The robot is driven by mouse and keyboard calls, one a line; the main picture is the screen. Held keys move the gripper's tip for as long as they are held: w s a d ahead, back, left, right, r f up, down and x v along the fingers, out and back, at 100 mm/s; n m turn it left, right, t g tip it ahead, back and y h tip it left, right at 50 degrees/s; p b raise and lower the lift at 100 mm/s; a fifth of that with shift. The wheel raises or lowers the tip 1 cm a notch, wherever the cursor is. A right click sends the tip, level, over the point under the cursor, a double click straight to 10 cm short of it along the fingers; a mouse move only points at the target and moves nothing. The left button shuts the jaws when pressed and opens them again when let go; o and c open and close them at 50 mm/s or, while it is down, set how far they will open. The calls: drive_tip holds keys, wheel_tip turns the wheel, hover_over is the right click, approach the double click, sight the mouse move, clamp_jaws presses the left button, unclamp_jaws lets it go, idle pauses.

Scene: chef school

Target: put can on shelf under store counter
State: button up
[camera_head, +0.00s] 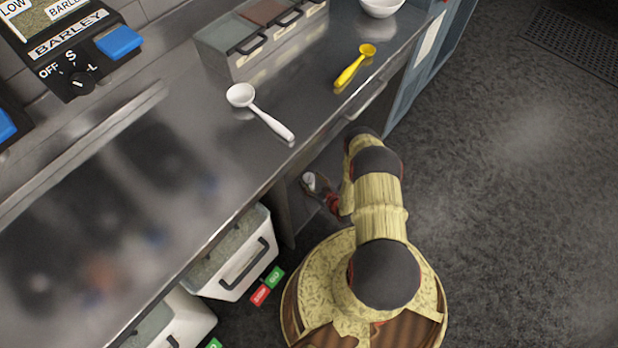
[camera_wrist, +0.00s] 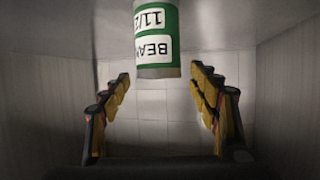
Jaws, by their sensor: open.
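A can (camera_wrist: 157,40) with a green and white label, reading "BEAN" in part, shows at the top middle of the wrist view. Its upper part is cut off by the frame edge. My gripper (camera_wrist: 160,84) is open, with one finger on each side and a clear gap between each finger and the can. I cannot tell whether the can stands beyond the fingertips or between them. In the head view my gripper (camera_head: 318,192) reaches under the steel store counter (camera_head: 190,180), into the shelf space, where the can is not clearly seen.
Pale walls close in at left (camera_wrist: 45,100) and right (camera_wrist: 290,90) of the fingers. A white ladle (camera_head: 262,112) and yellow spoon (camera_head: 354,67) lie on the counter. White bins (camera_head: 235,262) stand under it, left of my arm. The floor (camera_head: 510,200) at right is clear.

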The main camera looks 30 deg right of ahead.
drive_tip(key=p+v, duration=0.2)
drive_tip(key=v, duration=0.7)
drive_tip(key=shift+s+r+p, duration=0.15)
drive_tip(key=shift+s+p, duration=0.1)
drive_tip(key=shift+p, duration=0.15)
